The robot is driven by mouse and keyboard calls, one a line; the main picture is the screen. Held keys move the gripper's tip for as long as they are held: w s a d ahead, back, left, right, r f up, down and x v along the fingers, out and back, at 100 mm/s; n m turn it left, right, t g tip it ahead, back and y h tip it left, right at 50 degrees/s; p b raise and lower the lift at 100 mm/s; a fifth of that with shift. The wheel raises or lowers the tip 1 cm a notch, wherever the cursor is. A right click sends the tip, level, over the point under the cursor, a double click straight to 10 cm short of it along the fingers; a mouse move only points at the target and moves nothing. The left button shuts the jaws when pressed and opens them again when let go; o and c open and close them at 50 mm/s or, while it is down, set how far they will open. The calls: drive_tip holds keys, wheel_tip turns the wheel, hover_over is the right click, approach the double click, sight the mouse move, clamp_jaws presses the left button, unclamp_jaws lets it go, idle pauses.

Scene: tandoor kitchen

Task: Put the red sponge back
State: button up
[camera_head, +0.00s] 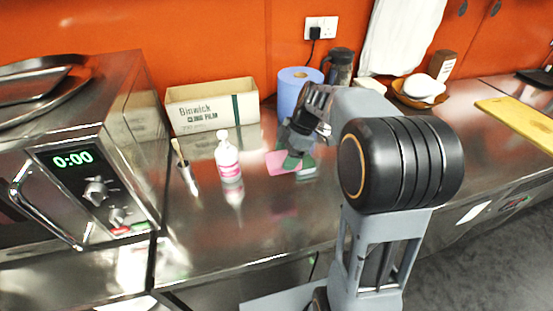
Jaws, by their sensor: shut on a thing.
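The red sponge (275,161) shows as a pinkish-red slab at the middle of the steel counter, in front of the blue paper roll. My gripper (292,157) reaches down over it from the right and is shut on it. The fingers and wrist hide part of the sponge, and I cannot tell whether it touches the counter. A green piece (307,169) shows just right of the fingertips, close beside the sponge.
Behind are a carton (213,107), the blue roll (290,92) and a dark jug (340,68). An oven (90,190) stands left. The front counter is clear.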

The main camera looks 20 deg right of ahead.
sight(280, 154)
drive_tip(key=w+f, duration=0.3)
drive_tip(key=w+f+p, duration=0.1)
drive_tip(key=w+f, duration=0.1)
drive_tip(key=w, duration=0.1)
drive_tip(key=shift+w+f, duration=0.95)
drive_tip(key=shift+f, duration=0.15)
wheel_tip(280, 154, down, 3)
drive_tip(key=shift+w+f, duration=0.1)
drive_tip(key=o, duration=0.8)
